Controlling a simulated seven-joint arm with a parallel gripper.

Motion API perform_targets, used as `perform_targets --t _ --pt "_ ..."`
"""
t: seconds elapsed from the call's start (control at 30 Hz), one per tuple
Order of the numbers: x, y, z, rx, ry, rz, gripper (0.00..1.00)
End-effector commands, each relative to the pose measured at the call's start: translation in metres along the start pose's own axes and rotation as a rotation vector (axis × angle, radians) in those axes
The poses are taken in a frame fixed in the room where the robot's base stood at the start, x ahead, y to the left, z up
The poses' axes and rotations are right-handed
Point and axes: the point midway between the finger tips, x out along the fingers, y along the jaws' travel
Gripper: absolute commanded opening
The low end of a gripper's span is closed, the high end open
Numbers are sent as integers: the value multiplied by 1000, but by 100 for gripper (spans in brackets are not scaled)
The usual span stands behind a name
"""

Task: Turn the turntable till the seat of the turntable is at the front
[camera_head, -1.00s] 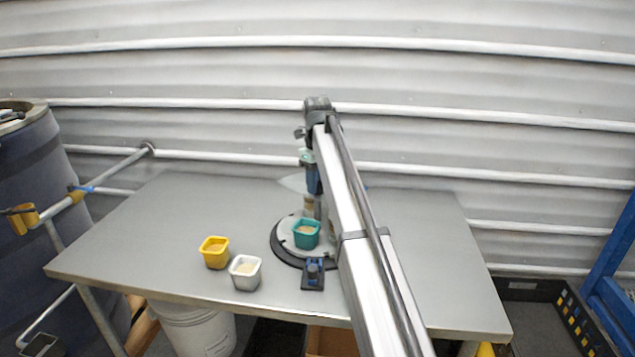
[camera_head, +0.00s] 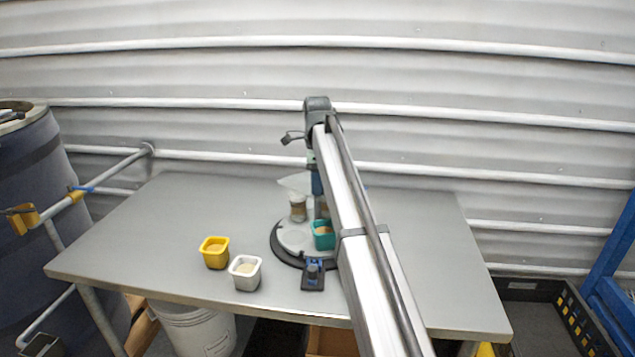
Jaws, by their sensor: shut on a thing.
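The turntable (camera_head: 290,238) is a light grey disc on a dark round base, near the middle of the table. A teal cup (camera_head: 323,240) with tan contents stands on its front right part, partly behind my arm. I cannot make out the seat apart from the cup. My gripper (camera_head: 320,208) points down over the disc behind the teal cup, largely hidden by my arm. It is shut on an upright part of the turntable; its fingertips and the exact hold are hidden.
A small jar-like spout (camera_head: 297,210) under a pale funnel stands at the turntable's back. A black and blue block (camera_head: 313,275) sits at its front. A yellow cup (camera_head: 214,253) and a white cup (camera_head: 245,273) stand front left. The table's left and right are clear.

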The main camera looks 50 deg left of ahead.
Motion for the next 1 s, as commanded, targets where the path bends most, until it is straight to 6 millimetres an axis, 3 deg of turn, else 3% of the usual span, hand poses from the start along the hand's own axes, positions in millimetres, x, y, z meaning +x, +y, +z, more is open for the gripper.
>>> perform_targets --t 0.5,0.77,0.8,1.0 --pt "0 0 0 -323 1 -1 18" --pt "0 0 0 -339 1 -1 18" --pt "0 0 0 -339 1 -1 42" --pt "0 0 0 -338 0 0 57"
